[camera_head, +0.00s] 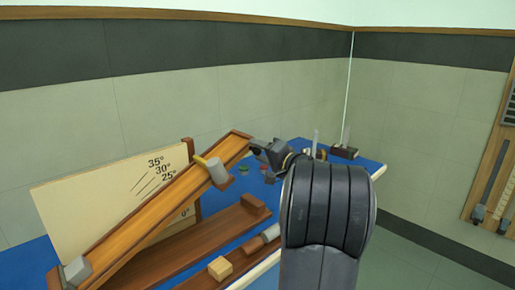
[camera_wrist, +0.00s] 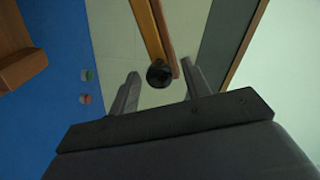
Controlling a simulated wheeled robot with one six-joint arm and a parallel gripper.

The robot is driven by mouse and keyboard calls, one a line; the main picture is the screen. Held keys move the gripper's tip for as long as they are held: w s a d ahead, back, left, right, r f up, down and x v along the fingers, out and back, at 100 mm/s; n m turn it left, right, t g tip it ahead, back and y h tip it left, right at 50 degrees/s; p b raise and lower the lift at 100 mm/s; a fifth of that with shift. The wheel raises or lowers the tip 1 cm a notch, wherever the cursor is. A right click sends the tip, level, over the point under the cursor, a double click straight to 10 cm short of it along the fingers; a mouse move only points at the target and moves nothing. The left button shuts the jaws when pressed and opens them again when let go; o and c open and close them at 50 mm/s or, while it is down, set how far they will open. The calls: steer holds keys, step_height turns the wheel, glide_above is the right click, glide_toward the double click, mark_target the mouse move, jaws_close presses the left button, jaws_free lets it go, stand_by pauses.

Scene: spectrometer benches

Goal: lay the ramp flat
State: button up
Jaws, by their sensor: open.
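The wooden ramp (camera_head: 150,216) stands tilted on the blue bench, low at the left and raised at the right, in front of a cream angle board (camera_head: 110,195) marked 35°, 30°, 25° and 0°. A grey cylinder (camera_head: 217,171) sits on its upper part. My gripper (camera_head: 256,147) is at the raised end. In the wrist view my open gripper (camera_wrist: 158,88) has a round black knob (camera_wrist: 159,73) between its fingertips, at the end of the wooden strips of the ramp (camera_wrist: 153,28). I cannot tell whether the fingers touch the knob.
A second wooden track (camera_head: 200,238) lies flat in front of the ramp, with a light wood block (camera_head: 220,268) near it. Small green (camera_head: 243,168) and red pieces lie on the blue bench top (camera_head: 365,166). A small dark rack (camera_head: 345,151) stands at the back right.

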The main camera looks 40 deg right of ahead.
steer(key=shift+w+a, duration=0.1)
steer(key=shift+w, duration=0.4)
jaws_close()
steer(key=shift+f, duration=0.1)
